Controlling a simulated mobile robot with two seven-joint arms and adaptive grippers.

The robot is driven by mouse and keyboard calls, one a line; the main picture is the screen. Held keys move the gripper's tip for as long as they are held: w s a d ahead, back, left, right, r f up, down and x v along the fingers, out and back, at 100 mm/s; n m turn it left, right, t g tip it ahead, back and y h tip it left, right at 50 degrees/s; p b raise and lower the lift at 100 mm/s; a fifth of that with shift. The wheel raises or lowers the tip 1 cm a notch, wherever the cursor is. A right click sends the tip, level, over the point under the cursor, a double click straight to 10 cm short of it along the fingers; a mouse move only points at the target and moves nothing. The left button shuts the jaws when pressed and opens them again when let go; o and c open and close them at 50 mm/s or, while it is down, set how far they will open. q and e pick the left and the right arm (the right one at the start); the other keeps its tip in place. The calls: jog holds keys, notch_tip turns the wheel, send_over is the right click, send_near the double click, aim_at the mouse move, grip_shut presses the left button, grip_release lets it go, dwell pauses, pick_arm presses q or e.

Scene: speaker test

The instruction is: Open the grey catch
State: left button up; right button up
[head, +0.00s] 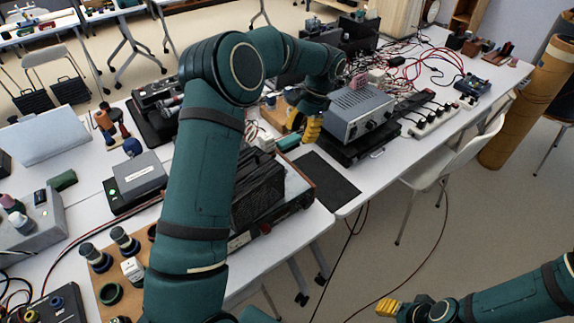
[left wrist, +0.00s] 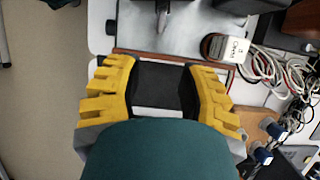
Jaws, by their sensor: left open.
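No part shows clearly enough to be named the grey catch for sure. A narrow grey lever-like piece (left wrist: 162,16) shows at the top of the left wrist view, ahead of my fingers and apart from them. In the head view a small metal piece (head: 377,153) sits low on the front of the black base under a grey instrument box (head: 358,112). My left gripper (head: 305,125) is just left of that box. Its yellow fingers stand apart and empty in the left wrist view (left wrist: 160,82). My right gripper (head: 388,308) is low at right, over the floor, its jaws unclear.
A black mat (head: 322,178) lies on the white table in front of the grey box. A dark ribbed unit (head: 258,190) stands left of it, partly behind my left arm. Red and black cables (head: 398,68) and a power strip (head: 433,120) lie right. A white chair (head: 455,160) stands beside the table.

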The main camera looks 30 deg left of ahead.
aim_at(287, 169)
pick_arm(q)
jog(key=b+x, duration=0.2)
jog(key=x, duration=1)
jog(key=shift+f+b, duration=0.25)
jog(key=shift+b, duration=0.1)
grip_shut()
